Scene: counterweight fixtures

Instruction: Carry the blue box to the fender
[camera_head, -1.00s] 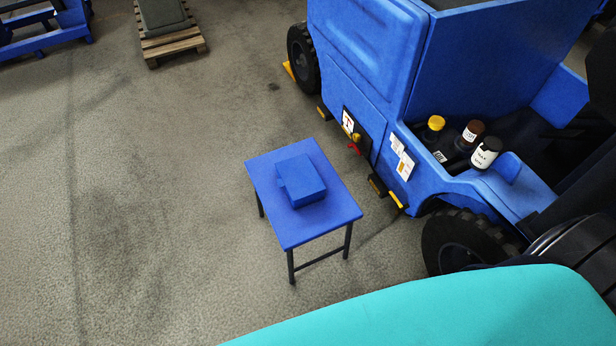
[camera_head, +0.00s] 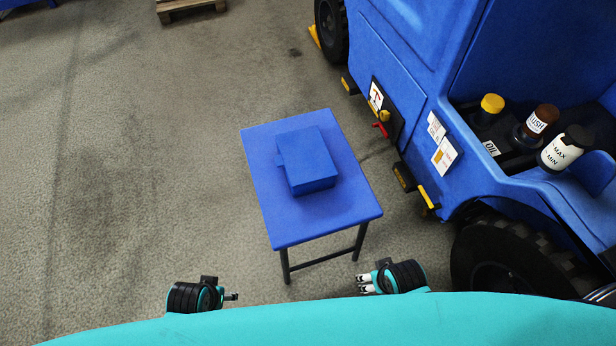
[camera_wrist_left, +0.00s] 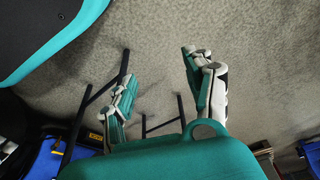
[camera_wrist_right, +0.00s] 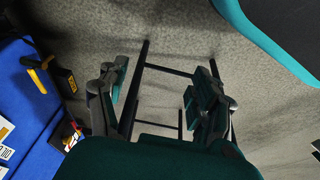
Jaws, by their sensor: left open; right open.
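The blue box (camera_head: 306,161) lies on a small blue table (camera_head: 268,205) in the head view, with a small tab on its left side. The fender (camera_head: 545,194) is the blue body edge over the dark wheel of the vehicle, to the right of the table. My left gripper (camera_head: 234,296) is open and empty, in front of and left of the table. My right gripper (camera_head: 362,283) is open and empty by the table's near right leg. Both finger pairs also show apart in the left wrist view (camera_wrist_left: 162,85) and the right wrist view (camera_wrist_right: 162,95). The wrist views do not show the box.
The blue vehicle (camera_head: 400,60) stands close to the table's right. A yellow-capped bottle (camera_head: 489,106), a brown-capped bottle (camera_head: 540,121) and a white bottle (camera_head: 563,150) stand in its recess. A pallet (camera_head: 190,8) is at the back. The floor left of the table is clear.

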